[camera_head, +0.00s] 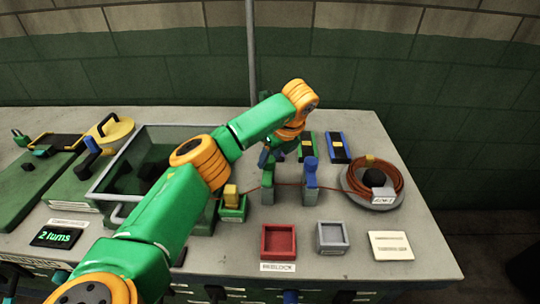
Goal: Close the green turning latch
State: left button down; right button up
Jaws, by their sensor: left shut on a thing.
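Two grey posts stand mid-table. The left post carries the green turning latch (267,178), and the right post carries a blue latch (310,166). My left arm reaches across from the lower left. My left gripper (271,153) is at the top of the left post, shut on the green latch. The fingers and wrist partly hide the latch, so its exact angle is hard to tell. A thin reddish cable runs past the posts toward the coil at right. My right gripper is not in view.
A cable coil (372,186) lies at right. A red tray (279,240) and a grey tray (332,236) stand in front. A glass-walled bin (119,166) is at left, partly behind my arm. Two small cases (338,147) lie behind the posts.

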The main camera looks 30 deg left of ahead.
pick_arm(q)
jog(key=shift+n, duration=0.4)
jog(key=shift+c, duration=1.9)
grip_release()
jog(key=shift+d+r, duration=0.1)
jog(key=shift+r, duration=0.2)
jog(key=v, duration=0.6)
jog(key=shift+r, duration=0.25)
